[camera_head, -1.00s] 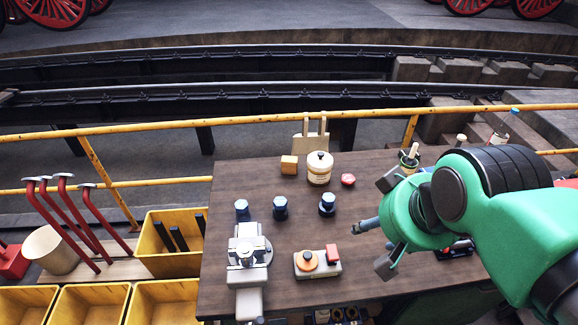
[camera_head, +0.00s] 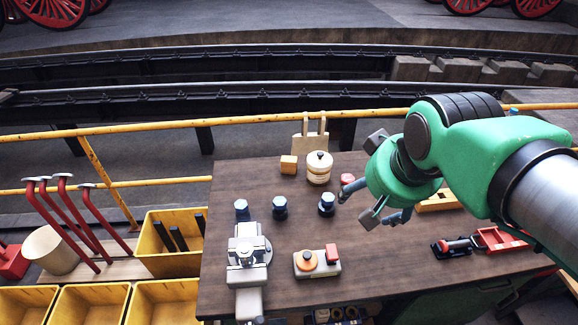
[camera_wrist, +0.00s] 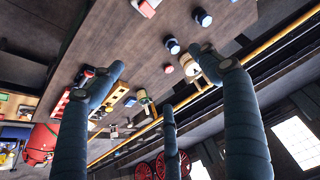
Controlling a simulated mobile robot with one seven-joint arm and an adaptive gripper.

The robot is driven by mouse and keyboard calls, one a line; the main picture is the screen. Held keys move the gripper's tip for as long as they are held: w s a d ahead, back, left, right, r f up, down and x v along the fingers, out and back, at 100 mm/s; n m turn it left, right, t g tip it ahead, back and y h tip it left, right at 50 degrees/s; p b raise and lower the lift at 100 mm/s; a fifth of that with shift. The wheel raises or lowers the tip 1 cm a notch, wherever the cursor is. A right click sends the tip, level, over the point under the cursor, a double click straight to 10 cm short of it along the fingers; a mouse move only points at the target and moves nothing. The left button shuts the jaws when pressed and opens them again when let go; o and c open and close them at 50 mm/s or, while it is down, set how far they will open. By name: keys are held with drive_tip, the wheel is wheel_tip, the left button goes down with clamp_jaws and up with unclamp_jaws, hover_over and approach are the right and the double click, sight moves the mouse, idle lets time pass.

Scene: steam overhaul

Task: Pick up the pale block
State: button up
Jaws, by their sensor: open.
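A pale tan wooden block (camera_head: 288,165) sits near the far edge of the brown bench, just left of a cream lidded jar (camera_head: 319,168). My gripper (camera_head: 360,204) is open and empty above the right half of the bench. I cannot make out the block for certain in the wrist view.
Several blue-topped pieces (camera_head: 280,207) stand mid-bench. A vise (camera_head: 248,252) and a switch box (camera_head: 317,263) are in front. A red knob (camera_head: 347,179) lies near my fingers. A yellow railing (camera_head: 260,119) runs behind the bench (camera_head: 350,290).

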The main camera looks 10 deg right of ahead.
drive_tip(key=w+a, duration=0.1)
drive_tip(key=w, duration=1.3)
drive_tip(key=m+g+p, duration=0.1)
drive_tip(key=m+p, duration=0.1)
hover_over(289, 160)
drive_tip(key=s+a, duration=0.1)
drive_tip(key=s, duration=0.4)
wheel_tip(289, 160, down, 26)
drive_tip(key=f, duration=0.1)
drive_tip(key=shift+w+r+h, duration=0.2)
drive_tip(key=shift+r+h, duration=0.1)
drive_tip(key=shift+h, duration=0.1)
drive_tip(key=shift+f, duration=0.1)
drive_tip(key=x, duration=0.7)
drive_tip(key=shift+w+f+b, duration=0.1)
drive_tip(key=shift+f+b, duration=0.15)
drive_tip(key=shift+b, duration=0.15)
drive_tip(key=shift+w+f, duration=0.2)
drive_tip(key=shift+f, duration=0.15)
